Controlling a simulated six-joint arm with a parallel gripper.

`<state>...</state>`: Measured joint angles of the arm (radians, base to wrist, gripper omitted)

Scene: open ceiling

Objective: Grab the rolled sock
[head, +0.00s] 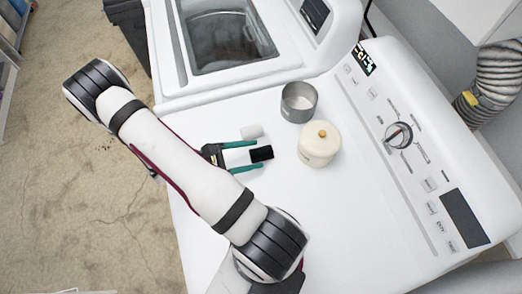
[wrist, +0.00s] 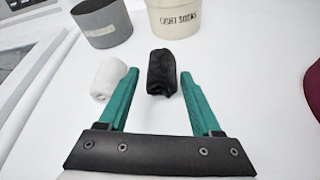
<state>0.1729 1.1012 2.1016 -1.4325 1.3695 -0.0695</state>
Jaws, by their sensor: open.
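A black rolled sock (wrist: 161,73) lies on the white machine top, between and slightly beyond the tips of my gripper (wrist: 158,80). The black sock also shows in the head view (head: 261,153). A white rolled sock (wrist: 108,77) lies just left of the left finger, outside the jaws; it also shows in the head view (head: 252,131). My gripper, with green fingers, is open in the head view (head: 247,157), low over the top. Nothing is held between its fingers. I cannot tell whether a finger touches either sock.
The control panel (head: 405,140) rises at the right. An open washer (head: 225,40) stands at the back. The near machine top is clear.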

